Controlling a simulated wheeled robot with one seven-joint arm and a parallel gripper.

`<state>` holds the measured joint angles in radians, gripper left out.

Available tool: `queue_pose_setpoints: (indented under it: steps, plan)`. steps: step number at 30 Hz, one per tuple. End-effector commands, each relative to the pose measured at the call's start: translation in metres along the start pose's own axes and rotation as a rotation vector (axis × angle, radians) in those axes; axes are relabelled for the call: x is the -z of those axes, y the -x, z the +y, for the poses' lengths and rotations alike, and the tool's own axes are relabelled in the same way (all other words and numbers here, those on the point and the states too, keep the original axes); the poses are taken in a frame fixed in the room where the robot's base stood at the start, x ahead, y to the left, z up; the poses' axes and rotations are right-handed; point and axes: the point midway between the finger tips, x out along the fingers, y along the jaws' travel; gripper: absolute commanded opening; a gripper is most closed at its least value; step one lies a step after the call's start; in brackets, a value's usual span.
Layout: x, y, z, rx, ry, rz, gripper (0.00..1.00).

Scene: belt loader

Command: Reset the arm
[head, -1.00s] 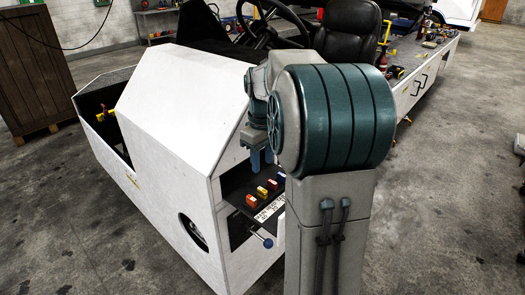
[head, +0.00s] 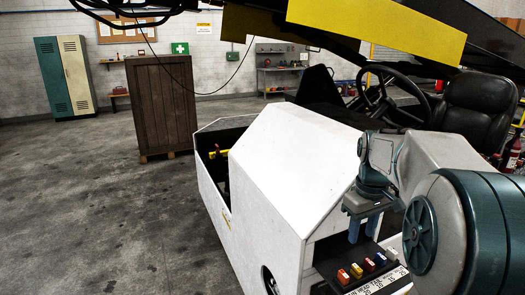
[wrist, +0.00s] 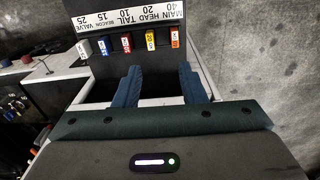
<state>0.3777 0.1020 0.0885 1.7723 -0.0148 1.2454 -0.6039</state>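My arm reaches in from the right of the head view. My gripper (head: 364,229) points down over the open fuse panel (head: 325,262) at the end of the white belt loader body (head: 270,165). In the wrist view my gripper (wrist: 160,88) has its two blue fingers apart, with nothing between them. Beyond the fingertips is a row of coloured fuses, among them a red one (wrist: 127,43) and a yellow one (wrist: 150,40). A white label strip (wrist: 128,18) with names and numbers runs along the row.
A steering wheel (head: 392,92) and black seat (head: 478,108) are behind the panel. A yellow beam (head: 375,30) crosses above. A wooden crate (head: 162,105) and lockers (head: 66,75) stand at the back left. The floor at left is clear.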

Motion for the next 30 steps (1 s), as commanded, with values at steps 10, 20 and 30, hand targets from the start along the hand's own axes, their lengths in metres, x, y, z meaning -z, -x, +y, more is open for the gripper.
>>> queue_pose_setpoints:
  steps: [10, 20, 30]
  plan:
    - [-0.065, -0.011, -0.113, -0.054, -0.167, 0.125, 0.37]
    - [-0.123, -0.046, -0.171, -0.033, -0.301, 0.228, 0.37]
    - [-0.13, -0.052, -0.176, -0.026, -0.321, 0.24, 0.37]
